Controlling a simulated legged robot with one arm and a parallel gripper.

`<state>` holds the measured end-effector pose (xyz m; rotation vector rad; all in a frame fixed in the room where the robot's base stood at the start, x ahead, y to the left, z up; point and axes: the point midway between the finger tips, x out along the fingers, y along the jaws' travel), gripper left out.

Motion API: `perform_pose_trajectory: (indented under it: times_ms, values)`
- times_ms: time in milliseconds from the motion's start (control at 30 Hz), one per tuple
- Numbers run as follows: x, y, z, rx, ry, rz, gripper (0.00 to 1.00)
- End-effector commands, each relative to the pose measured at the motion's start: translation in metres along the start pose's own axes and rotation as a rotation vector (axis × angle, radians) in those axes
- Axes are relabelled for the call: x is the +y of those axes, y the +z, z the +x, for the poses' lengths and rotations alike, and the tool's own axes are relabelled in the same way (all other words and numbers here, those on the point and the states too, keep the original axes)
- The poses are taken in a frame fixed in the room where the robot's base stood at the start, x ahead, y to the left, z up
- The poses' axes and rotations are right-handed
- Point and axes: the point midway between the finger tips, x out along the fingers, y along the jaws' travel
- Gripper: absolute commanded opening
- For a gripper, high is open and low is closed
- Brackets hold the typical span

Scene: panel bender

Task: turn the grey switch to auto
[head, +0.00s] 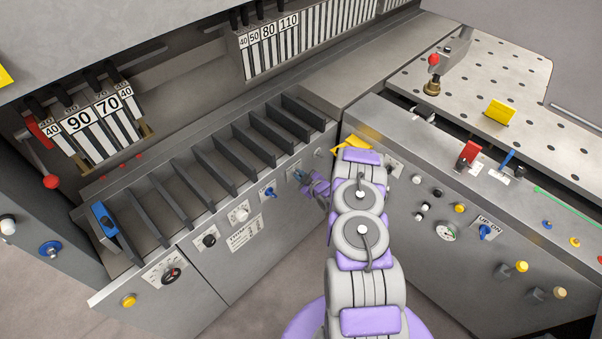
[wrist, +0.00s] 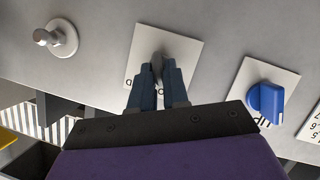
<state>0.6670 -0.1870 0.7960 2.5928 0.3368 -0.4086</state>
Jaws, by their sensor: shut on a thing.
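The grey switch (wrist: 157,61) sits on a pale plate (wrist: 180,50) on the metal panel. In the wrist view my gripper (wrist: 158,78) has its two dark blue fingers closed around the switch knob, one on each side. The plate's lettering is mostly hidden behind the fingers, so I cannot read which position the switch points to. In the head view my gripper (head: 303,177) is at the right end of the left machine's front panel, against a pale plate. The switch itself is too small and covered to make out there.
A blue knob (wrist: 267,100) on its own plate is right of my gripper in the wrist view. A round metal stud (wrist: 57,38) is at the left. In the head view, the right machine's panel with a gauge (head: 446,232) stands close beside my arm.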

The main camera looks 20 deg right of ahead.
Motion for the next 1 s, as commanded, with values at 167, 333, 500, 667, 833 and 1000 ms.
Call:
perform_pose_trajectory:
  times_ms: [167,333,500,667,833,1000]
  values:
    - [-0.0030,0.0012,-0.0005,-0.005,0.020,-0.055,0.00]
    - [-0.0030,0.0009,0.0001,-0.002,0.031,-0.082,0.00]
    - [-0.0030,0.0011,0.0004,-0.002,0.034,-0.090,0.00]
    - [-0.0029,0.0011,0.0004,-0.002,0.034,-0.090,0.00]
    - [-0.0029,0.0012,0.0004,-0.002,0.034,-0.089,0.22]
    - [-0.0019,0.0005,0.0005,0.000,0.035,-0.089,0.36]
